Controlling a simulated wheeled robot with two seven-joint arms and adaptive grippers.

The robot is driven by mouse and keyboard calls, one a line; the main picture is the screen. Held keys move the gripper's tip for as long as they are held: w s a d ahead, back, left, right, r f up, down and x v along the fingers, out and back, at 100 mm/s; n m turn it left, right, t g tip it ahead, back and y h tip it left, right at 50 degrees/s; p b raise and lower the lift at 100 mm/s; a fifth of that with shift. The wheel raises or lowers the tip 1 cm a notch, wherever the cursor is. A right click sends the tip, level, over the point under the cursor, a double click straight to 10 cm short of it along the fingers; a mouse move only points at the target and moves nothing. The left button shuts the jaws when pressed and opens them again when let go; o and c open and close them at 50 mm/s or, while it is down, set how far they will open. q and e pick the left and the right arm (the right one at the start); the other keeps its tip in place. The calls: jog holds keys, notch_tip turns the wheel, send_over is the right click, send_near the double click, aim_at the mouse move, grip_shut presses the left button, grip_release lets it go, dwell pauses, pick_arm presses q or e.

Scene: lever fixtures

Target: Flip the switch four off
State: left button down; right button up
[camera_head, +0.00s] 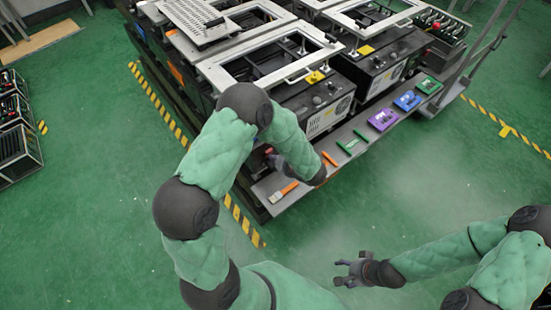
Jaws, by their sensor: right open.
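No switch labelled four can be made out. Black machine boxes with small front-panel controls stand at the workstation: a nearer one (325,101) and a farther one (383,72). My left arm reaches up and bends down in front of the nearer box, covering its left part. A small dark shape that may be my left gripper (281,166) shows beside the wrist, by the shelf's near end; its fingers cannot be made out. My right gripper (347,273) is open and empty, over the bare floor at lower right, well apart from the machines.
A grey shelf (300,189) runs along the machines. It holds a brush with an orange part (285,192), a purple piece (383,119), a blue piece (406,101) and green pieces (428,85). Metal frames (270,65) sit on top. Green floor at lower right is clear.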

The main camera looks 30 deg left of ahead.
pick_arm(q)
jog(key=shift+w+r, duration=0.1)
jog(key=shift+r, duration=0.2)
pick_arm(e)
jog(key=shift+r, duration=0.1)
pick_arm(q)
jog(key=shift+a+r+p, duration=0.1)
jog(key=shift+r+p, duration=0.45)
jog(key=shift+r, duration=0.25)
pick_arm(e)
jog(key=shift+r, duration=0.45)
pick_arm(q)
jog(key=d+f+p+v, duration=0.1)
jog(key=p+v, duration=0.3)
jog(key=v, duration=0.9)
jog(key=shift+s+d+f, duration=0.2)
jog(key=shift+s+d, duration=0.05)
jog(key=shift+s, duration=0.15)
pick_arm(e)
jog(key=r, duration=0.1)
jog(key=s+r, duration=0.1)
jog(key=d+r, duration=0.1)
jog(key=r, duration=0.1)
jog(key=shift+s, duration=0.3)
